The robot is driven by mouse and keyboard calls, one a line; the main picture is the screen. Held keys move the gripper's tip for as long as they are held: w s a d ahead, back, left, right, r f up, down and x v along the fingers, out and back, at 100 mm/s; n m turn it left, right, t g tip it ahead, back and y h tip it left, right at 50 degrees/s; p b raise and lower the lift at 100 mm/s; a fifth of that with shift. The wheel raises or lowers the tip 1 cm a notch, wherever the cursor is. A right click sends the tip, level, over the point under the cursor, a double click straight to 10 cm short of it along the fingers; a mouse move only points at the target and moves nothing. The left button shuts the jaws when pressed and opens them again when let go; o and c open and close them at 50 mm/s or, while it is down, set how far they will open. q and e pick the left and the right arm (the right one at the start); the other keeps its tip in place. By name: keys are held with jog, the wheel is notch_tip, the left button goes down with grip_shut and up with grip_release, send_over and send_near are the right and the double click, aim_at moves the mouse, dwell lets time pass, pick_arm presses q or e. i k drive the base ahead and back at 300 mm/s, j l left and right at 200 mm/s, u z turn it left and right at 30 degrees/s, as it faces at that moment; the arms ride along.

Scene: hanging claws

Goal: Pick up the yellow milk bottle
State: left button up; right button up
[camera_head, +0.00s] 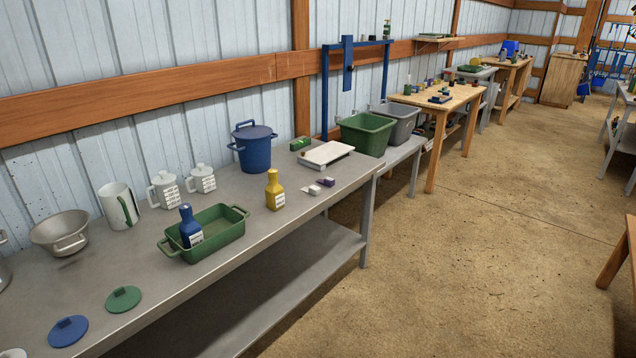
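The yellow milk bottle (275,190) stands upright on the grey metal table (240,262), right of the green tray and near the table's front edge. It has a white label low on its front. Nothing touches it. Neither my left gripper nor my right gripper shows in the head view.
A green handled tray (217,236) holds a blue bottle (190,228). A blue lidded pot (252,148), a white board (326,153) and small white and purple pieces (326,182) are near the yellow bottle. Mugs and a metal bowl (61,232) stand left. Sandy floor is open at right.

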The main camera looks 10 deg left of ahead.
aim_at(274, 193)
jog(key=i+l+u, duration=0.1)
jog(key=i, duration=0.35)
jog(key=i+l, duration=0.2)
jog(key=i, duration=0.3)
jog(key=j+u, duration=0.05)
